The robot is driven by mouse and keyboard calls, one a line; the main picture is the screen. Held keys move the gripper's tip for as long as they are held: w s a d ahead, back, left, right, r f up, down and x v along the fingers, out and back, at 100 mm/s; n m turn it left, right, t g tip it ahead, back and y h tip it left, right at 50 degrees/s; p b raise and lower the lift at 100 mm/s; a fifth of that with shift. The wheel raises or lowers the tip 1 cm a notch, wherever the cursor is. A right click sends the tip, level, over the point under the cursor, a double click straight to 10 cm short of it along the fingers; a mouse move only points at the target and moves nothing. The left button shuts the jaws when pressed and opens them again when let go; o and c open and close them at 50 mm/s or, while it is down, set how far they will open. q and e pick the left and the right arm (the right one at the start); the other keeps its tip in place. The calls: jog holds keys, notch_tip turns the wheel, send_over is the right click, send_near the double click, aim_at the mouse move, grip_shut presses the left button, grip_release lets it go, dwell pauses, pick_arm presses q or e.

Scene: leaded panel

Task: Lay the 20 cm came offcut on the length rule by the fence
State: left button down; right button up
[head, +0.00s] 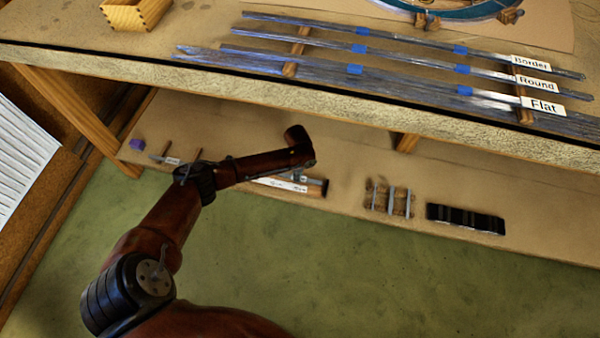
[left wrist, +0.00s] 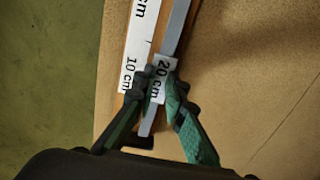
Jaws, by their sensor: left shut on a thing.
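The came offcut (left wrist: 175,32) is a grey bar with a white "20 cm" tag (left wrist: 158,88) in the left wrist view. My left gripper (left wrist: 160,78) is shut on it at the tag. The length rule (left wrist: 136,45) is a white strip marked "10 cm", just left of the offcut and nearly parallel to it, with a brown wooden strip (left wrist: 160,25) between them. I cannot tell whether the offcut touches either. In the head view, my left gripper (head: 303,176) is low over the lower shelf at the rule (head: 281,184) and hides the offcut. My right gripper is not in view.
The upper bench edge (head: 300,103) overhangs the shelf behind my arm. Long cames tagged Border, Round and Flat (head: 543,105) lie on it. On the shelf (head: 345,172) are a purple block (head: 137,144), a brown holder with grey pieces (head: 390,199) and a black holder (head: 465,219).

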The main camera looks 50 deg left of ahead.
pick_arm(q)
jog(key=shift+f, duration=0.55)
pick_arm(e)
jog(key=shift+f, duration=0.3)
pick_arm(q)
jog(key=c, duration=1.9)
grip_release()
notch_tip(320, 180, up, 12)
